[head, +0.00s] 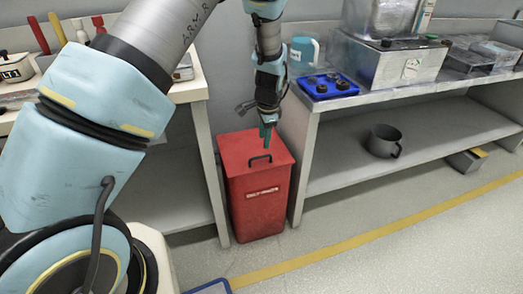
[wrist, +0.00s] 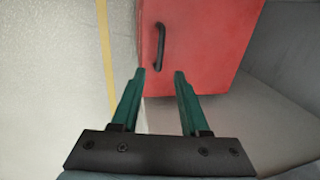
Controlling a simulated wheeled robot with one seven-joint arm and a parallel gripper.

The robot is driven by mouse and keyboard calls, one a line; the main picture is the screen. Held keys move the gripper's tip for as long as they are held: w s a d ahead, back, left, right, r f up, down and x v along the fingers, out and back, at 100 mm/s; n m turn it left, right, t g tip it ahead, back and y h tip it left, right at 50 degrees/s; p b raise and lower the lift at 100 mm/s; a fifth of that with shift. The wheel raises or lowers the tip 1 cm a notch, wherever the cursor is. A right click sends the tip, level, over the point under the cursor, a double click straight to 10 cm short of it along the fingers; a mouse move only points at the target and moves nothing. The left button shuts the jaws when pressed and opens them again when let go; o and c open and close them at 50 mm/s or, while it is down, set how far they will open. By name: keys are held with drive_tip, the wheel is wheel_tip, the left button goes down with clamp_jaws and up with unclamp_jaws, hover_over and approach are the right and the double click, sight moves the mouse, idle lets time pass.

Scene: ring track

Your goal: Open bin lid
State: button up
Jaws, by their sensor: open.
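A red bin (head: 258,205) stands on the floor between two benches, with a pale label on its front. Its flat red lid (head: 240,147) is shut and carries a black handle (head: 260,158) near the front edge. My gripper (head: 266,134) is above the rear part of the lid, pointing down. In the wrist view my gripper (wrist: 158,73) has its two green fingers apart with nothing between them. The handle (wrist: 160,45) shows beyond the fingertips, a little ahead of the gap. The fingers look apart from the handle.
A bench (head: 312,105) stands close to the right of the bin, with a blue tray (head: 324,88) near its corner and a grey pot (head: 383,140) on its lower shelf. Another bench (head: 203,110) stands close on the left. Floor in front is clear, with a yellow line (head: 340,246).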

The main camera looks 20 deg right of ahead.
sight(262, 156)
drive_tip(key=f, duration=0.2)
drive_tip(key=w+f, duration=0.1)
drive_tip(key=f, duration=0.4)
drive_tip(key=shift+w+d+f, duration=0.1)
drive_tip(key=shift+w+f, duration=0.2)
drive_tip(key=shift+f, duration=0.1)
clamp_jaws()
idle(1.0)
